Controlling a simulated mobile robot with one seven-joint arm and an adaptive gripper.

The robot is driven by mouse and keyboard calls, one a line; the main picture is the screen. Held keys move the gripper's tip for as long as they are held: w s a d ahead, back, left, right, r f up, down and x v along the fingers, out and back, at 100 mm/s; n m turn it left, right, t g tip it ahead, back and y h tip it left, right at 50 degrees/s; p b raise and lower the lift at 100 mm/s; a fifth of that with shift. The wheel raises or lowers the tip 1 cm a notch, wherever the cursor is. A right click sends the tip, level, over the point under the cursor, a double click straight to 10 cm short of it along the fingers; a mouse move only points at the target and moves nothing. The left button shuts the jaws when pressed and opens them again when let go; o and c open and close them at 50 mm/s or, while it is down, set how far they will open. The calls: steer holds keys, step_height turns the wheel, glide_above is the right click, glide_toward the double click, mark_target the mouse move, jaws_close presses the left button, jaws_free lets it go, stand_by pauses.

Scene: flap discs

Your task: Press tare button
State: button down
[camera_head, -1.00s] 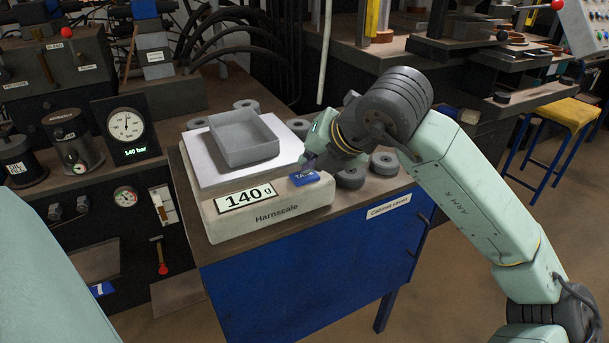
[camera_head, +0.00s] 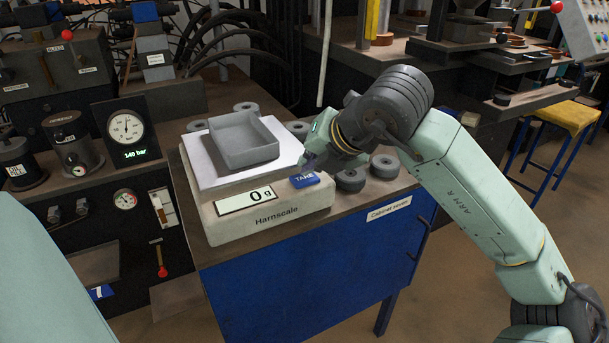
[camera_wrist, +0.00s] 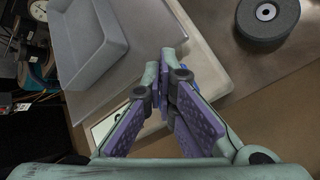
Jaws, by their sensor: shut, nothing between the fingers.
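The Harnscale scale (camera_head: 285,215) stands on the blue cabinet, and its display (camera_head: 246,201) reads 0 g. The blue TARE button (camera_head: 305,180) is on the scale's front right. A grey tray (camera_head: 243,140) sits on the white weighing plate (camera_head: 207,174). My gripper (camera_head: 306,166) is shut and empty, with its tips just above and behind the button in the head view. In the wrist view my gripper (camera_wrist: 167,62) shows its fingers together over the scale, and they mostly hide the button. I cannot tell whether the tips touch it.
Several grey flap discs lie on the cabinet top around the scale, including one at the right (camera_head: 384,166); another shows in the wrist view (camera_wrist: 268,20). A pressure gauge (camera_head: 125,128) stands at the left. A yellow stool (camera_head: 565,115) is at the far right.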

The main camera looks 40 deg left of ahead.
mark_target(309, 176)
steer(key=shift+r, duration=0.45)
steer(key=shift+r+p, duration=1.45)
steer(key=shift+r, duration=1.1)
